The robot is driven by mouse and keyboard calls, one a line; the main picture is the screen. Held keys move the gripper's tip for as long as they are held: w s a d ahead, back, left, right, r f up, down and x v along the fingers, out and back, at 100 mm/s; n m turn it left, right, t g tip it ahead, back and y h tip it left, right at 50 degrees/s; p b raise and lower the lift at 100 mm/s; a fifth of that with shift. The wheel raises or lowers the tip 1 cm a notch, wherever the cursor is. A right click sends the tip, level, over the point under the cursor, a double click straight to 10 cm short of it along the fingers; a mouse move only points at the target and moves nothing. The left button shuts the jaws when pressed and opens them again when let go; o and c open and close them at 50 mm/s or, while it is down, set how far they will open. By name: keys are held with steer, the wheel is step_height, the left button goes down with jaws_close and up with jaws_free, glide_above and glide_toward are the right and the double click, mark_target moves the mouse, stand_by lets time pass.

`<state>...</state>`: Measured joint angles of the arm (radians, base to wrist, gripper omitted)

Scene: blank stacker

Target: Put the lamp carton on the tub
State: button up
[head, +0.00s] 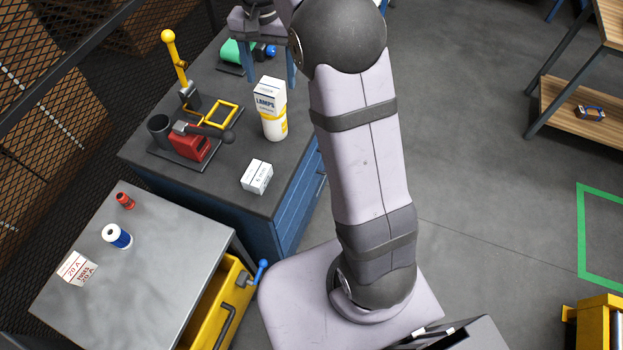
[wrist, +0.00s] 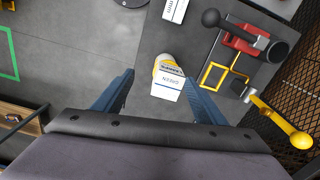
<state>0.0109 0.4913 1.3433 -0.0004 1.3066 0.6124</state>
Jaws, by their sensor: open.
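The lamp carton (head: 270,98), a white box marked LAMPS, stands upright on top of the tub (head: 273,127), which is white with a yellow band and sits on the dark bench. In the wrist view the carton (wrist: 167,89) shows its printed top and hides part of the tub (wrist: 167,63). My gripper (head: 270,77) is open and empty, behind the carton in the head view. In the wrist view its two blue fingers (wrist: 160,77) are spread on either side of the carton, with a gap at each side.
A small white box (head: 257,177), a red press (head: 190,146), a yellow frame (head: 219,114) and a yellow-knobbed lever (head: 176,62) stand on the same bench. A green cylinder (head: 236,52) lies behind. A grey metal table (head: 165,262) holds a fuse carton (head: 77,268).

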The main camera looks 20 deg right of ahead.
steer(key=s+f+n, duration=0.3)
steer(key=s+f, duration=0.2)
steer(key=s, duration=0.7)
steer(key=s+f+n, duration=0.4)
steer(key=s+f, duration=0.1)
steer(key=s, duration=0.8)
steer(key=shift+s+a+f, duration=0.15)
steer(key=shift+a+f, duration=0.1)
steer(key=shift+f, duration=0.05)
